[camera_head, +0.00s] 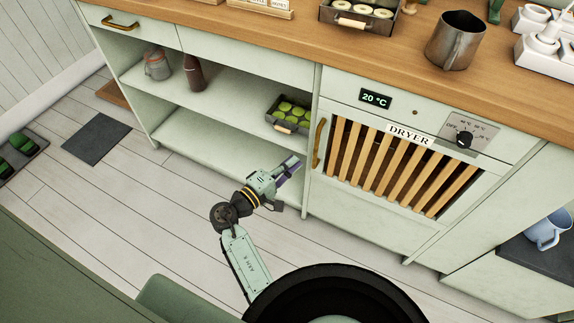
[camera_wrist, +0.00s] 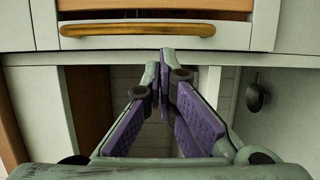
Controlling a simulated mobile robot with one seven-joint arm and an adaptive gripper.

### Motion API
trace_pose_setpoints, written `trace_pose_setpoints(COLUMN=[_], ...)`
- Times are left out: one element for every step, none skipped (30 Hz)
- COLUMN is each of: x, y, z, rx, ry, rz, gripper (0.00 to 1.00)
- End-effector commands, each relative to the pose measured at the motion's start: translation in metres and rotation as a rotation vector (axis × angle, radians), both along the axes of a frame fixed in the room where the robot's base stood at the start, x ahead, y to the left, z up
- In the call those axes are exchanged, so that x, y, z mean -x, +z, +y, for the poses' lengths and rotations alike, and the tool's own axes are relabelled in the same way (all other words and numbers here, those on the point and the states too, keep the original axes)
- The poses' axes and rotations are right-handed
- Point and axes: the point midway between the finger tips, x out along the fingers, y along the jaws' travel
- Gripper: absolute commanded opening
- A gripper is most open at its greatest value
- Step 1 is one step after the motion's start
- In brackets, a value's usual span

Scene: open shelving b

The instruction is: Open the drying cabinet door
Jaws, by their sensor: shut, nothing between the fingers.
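The drying cabinet (camera_head: 420,138), marked "DRYER", has a pale green framed door with upright wooden slats (camera_head: 385,160). The door appears closed. Its brass handle (camera_head: 319,142) stands upright on the door's left side. In the wrist view the handle (camera_wrist: 138,30) lies across the top of the picture. My gripper (camera_head: 297,163) is in front of the cabinet, to the left of and below the handle. In the wrist view its purple-padded fingers (camera_wrist: 163,68) meet at the tips, empty. They appear apart from the handle.
Open shelves left of the dryer hold a crate of green jars (camera_head: 290,113) and a dark bottle (camera_head: 194,72). A dial (camera_head: 464,139) and a display (camera_head: 375,99) sit above the door. A metal jug (camera_head: 455,40) stands on the counter. The floor in front is largely clear.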

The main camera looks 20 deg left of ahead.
Motion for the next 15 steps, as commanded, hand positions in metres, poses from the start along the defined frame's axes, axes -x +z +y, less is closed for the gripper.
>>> trace_pose_setpoints(x=[-0.009, -0.015, -0.022, -0.026, -0.03, -0.036, -0.039, -0.042, -0.046, -0.049, -0.05, -0.052, -0.053, -0.054, -0.055], y=[0.003, 0.003, 0.003, 0.002, 0.002, 0.002, 0.002, 0.001, 0.001, 0.001, 0.001, 0.001, 0.001, 0.001, 0.0], z=[-0.004, -0.005, -0.008, -0.009, -0.011, -0.012, -0.013, -0.015, -0.016, -0.017, -0.017, -0.018, -0.018, -0.018, -0.018], rx=[0.0, 0.0, 0.0, 0.0, -0.002, -0.002, -0.002, -0.002, -0.003, -0.003, -0.003, -0.003, -0.003, -0.003, -0.003], ry=[-0.003, -0.002, -0.002, -0.001, -0.001, 0.0, 0.0, 0.0, 0.001, 0.001, 0.001, 0.001, 0.002, 0.002, 0.002], rz=[0.001, 0.001, 0.001, 0.001, 0.002, 0.002, 0.002, 0.002, 0.001, 0.001, 0.001, 0.001, 0.001, 0.001, 0.001], gripper=[0.0, 0.0, 0.0, 0.0, 0.0, 0.0, 0.0, 0.0, 0.0, 0.0, 0.0, 0.0, 0.0, 0.0, 0.0])
